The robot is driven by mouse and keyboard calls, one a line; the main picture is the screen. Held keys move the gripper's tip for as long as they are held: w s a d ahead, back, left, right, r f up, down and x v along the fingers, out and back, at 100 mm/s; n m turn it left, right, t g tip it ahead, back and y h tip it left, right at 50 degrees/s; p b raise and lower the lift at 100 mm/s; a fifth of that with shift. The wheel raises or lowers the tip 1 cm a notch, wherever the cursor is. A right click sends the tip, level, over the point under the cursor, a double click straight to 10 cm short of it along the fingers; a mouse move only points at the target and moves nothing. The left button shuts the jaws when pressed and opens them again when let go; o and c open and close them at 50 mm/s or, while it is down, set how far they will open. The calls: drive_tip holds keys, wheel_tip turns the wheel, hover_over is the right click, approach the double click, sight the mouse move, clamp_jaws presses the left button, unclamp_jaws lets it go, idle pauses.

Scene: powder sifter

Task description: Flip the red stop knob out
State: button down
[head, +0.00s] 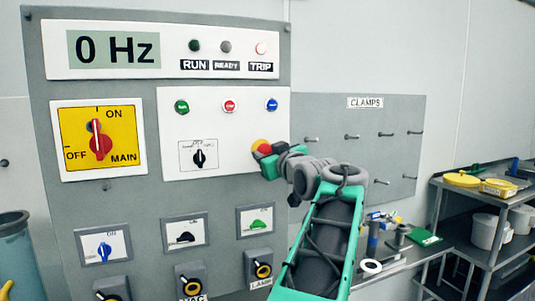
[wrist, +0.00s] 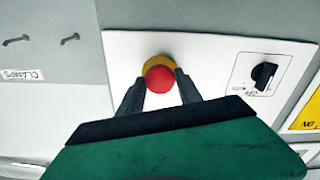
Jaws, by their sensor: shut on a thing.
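The red stop knob (head: 260,144) sits on a yellow collar at the lower right of the white control plate. In the wrist view the round red knob (wrist: 159,79) shows in front of its yellow collar (wrist: 158,62). My gripper (head: 270,151) reaches it from the right. In the wrist view the dark fingers of my gripper (wrist: 160,77) stand on either side of the knob, shut on it. The knob's sides are partly hidden by the fingertips.
A black selector switch (head: 198,157) is left of the knob. Green, red and blue buttons (head: 230,106) line the plate's top. The yellow main switch (head: 100,141) is further left. A clamps board (head: 385,130) with pegs and a shelf (head: 490,245) stand right.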

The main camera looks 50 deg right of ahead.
drive_tip(key=shift+s+a+f+b, duration=0.2)
drive_tip(key=shift+s+b, duration=0.25)
drive_tip(key=shift+b, duration=0.55)
drive_tip(key=shift+r, duration=0.15)
drive_tip(key=c, duration=1.3)
unclamp_jaws()
drive_tip(key=o, duration=0.4)
drive_tip(key=shift+s+a+r, duration=0.1)
drive_tip(key=shift+s, duration=0.05)
drive_tip(key=shift+c, duration=0.2)
drive_tip(key=shift+o, duration=0.7)
